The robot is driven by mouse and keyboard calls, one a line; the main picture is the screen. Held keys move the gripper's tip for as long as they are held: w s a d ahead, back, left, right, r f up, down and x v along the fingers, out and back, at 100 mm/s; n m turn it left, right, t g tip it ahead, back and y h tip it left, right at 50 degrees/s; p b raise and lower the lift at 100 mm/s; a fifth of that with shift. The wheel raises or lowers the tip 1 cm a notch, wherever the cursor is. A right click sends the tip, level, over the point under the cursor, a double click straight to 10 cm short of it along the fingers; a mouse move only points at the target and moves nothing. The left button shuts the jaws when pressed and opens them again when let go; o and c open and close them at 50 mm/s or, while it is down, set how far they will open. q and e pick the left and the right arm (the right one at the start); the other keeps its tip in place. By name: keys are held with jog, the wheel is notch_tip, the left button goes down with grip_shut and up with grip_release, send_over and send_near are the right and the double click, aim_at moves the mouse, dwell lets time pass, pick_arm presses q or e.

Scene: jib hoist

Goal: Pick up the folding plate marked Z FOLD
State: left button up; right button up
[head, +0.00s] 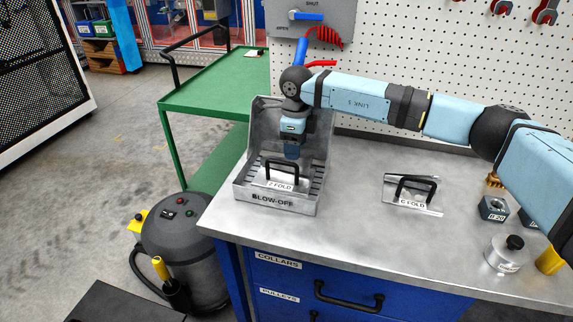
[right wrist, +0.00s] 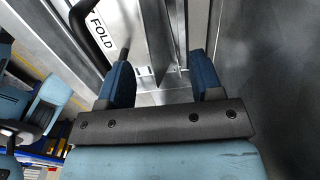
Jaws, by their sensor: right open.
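The folding plate marked Z FOLD (head: 270,183) sits in the grey metal BLOW-OFF tray (head: 276,205) on the workbench. It has a black arched handle (head: 282,162). In the right wrist view, part of the plate's label (right wrist: 101,31) and its handle (right wrist: 86,33) show at the upper left. My right gripper (head: 292,152) points down into the tray, just behind the handle. In the wrist view my right gripper (right wrist: 164,82) is open, with the handle outside the left finger and bare metal between the fingers. My left gripper is not in view.
A second plate marked C FOLD (head: 411,204) lies to the right on the workbench (head: 350,232). Metal blocks (head: 493,208) and a round metal piece (head: 507,254) stand farther right. The tray's tall back wall (head: 262,125) rises close around my gripper. A green cart (head: 215,95) stands behind left.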

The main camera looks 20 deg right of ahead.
aim_at(277, 173)
jog(key=f, duration=0.5)
jog(key=shift+s+d+f, duration=0.15)
jog(key=shift+s+d, duration=0.05)
jog(key=shift+s, duration=0.05)
jog(key=c, duration=1)
jog(key=shift+c, duration=0.2)
jog(key=shift+r, duration=0.2)
